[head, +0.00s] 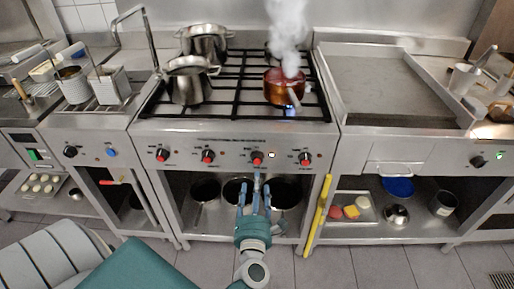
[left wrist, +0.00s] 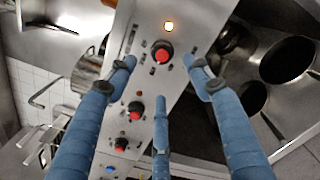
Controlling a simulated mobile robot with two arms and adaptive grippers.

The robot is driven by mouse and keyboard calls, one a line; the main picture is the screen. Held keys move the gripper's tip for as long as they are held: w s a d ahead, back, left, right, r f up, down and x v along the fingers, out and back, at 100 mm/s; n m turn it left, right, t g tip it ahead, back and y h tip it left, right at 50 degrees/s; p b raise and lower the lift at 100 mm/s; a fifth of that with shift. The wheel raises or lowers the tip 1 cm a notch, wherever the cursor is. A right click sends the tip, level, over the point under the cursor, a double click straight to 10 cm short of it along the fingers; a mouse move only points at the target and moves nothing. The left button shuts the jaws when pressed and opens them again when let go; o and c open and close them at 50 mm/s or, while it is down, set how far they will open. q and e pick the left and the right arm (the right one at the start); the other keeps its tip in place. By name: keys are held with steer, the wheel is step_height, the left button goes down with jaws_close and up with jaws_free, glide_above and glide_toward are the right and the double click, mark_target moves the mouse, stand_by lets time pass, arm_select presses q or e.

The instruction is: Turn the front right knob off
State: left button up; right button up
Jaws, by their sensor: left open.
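The stove's front panel has a row of black knobs with red faces. The third knob from the left (head: 257,158) has a lit indicator (head: 271,155) beside it. It also shows in the left wrist view as the red-faced knob (left wrist: 162,54), with the glowing indicator (left wrist: 168,27) near it. The rightmost knob (head: 306,158) shows no glow. A flame burns under the steaming copper pot (head: 283,90) at the front right burner. My left gripper (head: 256,182) is open and empty in front of the third knob, its blue fingers pointing at it and apart from it. My right gripper is not in view.
Steel pots (head: 188,82) stand on the left burners. A griddle (head: 385,80) adjoins the stove on the right, a fryer with baskets (head: 110,86) on the left. Dark pans (head: 205,190) sit on the shelf below. A yellow handle (head: 318,215) stands upright right of my gripper.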

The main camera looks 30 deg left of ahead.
mark_target(257, 162)
arm_select(q)
steer(key=x, duration=0.7)
steer(key=p+x, duration=0.1)
steer(key=x, duration=0.2)
steer(key=shift+w+a+f, duration=0.25)
steer(key=shift+w, duration=0.05)
steer(key=c, duration=1.1)
